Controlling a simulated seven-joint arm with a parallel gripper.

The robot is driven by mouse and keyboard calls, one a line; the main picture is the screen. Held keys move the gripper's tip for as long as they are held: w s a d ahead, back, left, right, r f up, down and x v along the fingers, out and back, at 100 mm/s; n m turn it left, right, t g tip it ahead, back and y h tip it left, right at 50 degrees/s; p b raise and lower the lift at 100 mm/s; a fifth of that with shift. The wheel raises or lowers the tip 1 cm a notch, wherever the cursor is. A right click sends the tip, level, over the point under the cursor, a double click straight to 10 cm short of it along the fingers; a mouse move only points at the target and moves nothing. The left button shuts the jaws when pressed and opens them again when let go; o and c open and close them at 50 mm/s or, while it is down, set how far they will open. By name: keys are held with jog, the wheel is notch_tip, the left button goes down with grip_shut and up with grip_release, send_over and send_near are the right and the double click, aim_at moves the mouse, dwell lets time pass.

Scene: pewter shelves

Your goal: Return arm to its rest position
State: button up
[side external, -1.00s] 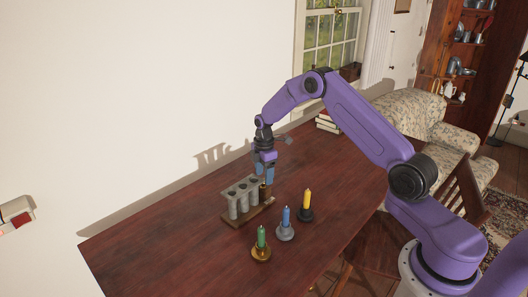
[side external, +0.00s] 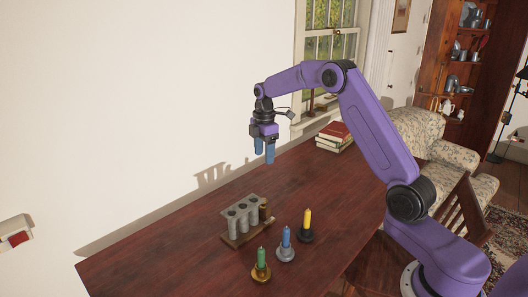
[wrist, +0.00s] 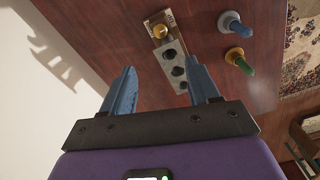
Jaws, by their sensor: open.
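My gripper (side external: 264,158) hangs above the table with its blue fingers pointing down, apart and empty. In the wrist view the two fingers of my gripper (wrist: 160,85) are spread wide with nothing between them. The rack also shows beyond the fingers in the wrist view (wrist: 165,48).
A green candle (side external: 261,260), a blue candle (side external: 286,240) and a yellow candle (side external: 307,222) stand in holders on the dark table (side external: 175,255). Books (side external: 335,136) lie stacked at the far end. The white wall (side external: 120,110) runs along the table. The space around my gripper is clear.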

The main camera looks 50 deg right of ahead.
jog(key=shift+a, duration=0.1)
jog(key=s+a+r+m, duration=0.1)
jog(key=s+a+r, duration=0.2)
jog(key=s+a, duration=0.6)
jog(key=s+a+r, duration=0.3)
jog(key=s+a, duration=0.6)
jog(key=s+d+f+m, duration=0.1)
jog(key=s+f, duration=0.1)
jog(key=s, duration=2.2)
jog(key=shift+s+d+f, duration=0.2)
jog(key=shift+d, duration=0.15)
